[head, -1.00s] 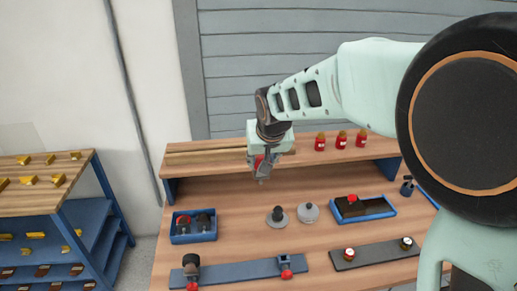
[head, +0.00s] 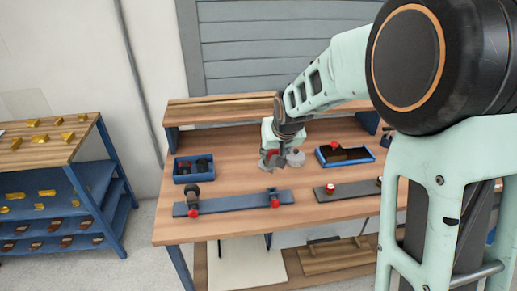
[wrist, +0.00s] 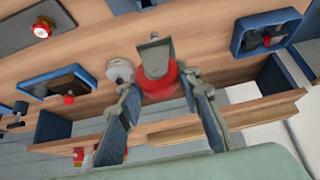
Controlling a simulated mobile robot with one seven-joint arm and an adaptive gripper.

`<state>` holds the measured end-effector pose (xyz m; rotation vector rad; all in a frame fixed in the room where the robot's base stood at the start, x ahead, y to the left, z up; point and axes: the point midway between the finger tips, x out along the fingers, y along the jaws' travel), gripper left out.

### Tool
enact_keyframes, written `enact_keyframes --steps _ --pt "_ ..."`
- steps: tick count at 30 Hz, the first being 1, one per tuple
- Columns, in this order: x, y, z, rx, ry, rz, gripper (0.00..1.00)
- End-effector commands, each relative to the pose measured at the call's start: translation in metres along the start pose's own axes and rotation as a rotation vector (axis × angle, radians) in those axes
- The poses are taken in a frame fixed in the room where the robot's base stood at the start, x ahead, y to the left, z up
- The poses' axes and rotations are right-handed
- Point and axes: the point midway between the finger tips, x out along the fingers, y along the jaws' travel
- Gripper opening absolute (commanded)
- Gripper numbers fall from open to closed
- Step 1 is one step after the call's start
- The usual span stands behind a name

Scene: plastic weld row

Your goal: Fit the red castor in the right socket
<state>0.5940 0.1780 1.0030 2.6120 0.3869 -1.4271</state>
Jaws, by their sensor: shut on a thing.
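My gripper (wrist: 162,115) is shut on the red castor (wrist: 160,86), which shows between the fingers in the wrist view with a grey bracket on top. In the head view my gripper (head: 270,163) is low over the middle of the bench, beside a pale grey round piece (head: 295,158). A blue-grey bar (head: 235,202) lies near the front edge. Its left end carries a dark upright fitting (head: 192,192) with red in front. Its right end carries a dark block (head: 273,194) with a red part. I cannot tell whether either is an empty socket.
A blue tray (head: 176,179) with dark parts is at the left. Another blue tray (head: 368,161) with a red-topped dark block is at the right. A dark bar (head: 350,191) with red knobs lies front right. A raised shelf (head: 235,103) runs along the back.

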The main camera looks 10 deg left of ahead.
Motion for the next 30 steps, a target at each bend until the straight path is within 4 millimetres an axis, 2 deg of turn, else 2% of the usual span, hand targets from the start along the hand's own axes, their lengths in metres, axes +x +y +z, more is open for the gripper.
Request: enact_keyframes --steps 6,13,24,30 --pt "0.004 0.011 0.004 0.012 0.002 0.008 0.04" --pt "0.014 0.011 0.010 0.012 0.002 0.008 0.04" --pt "0.040 0.011 0.027 0.011 0.002 0.008 0.04" --pt "0.046 0.011 0.030 0.011 0.002 0.008 0.04"
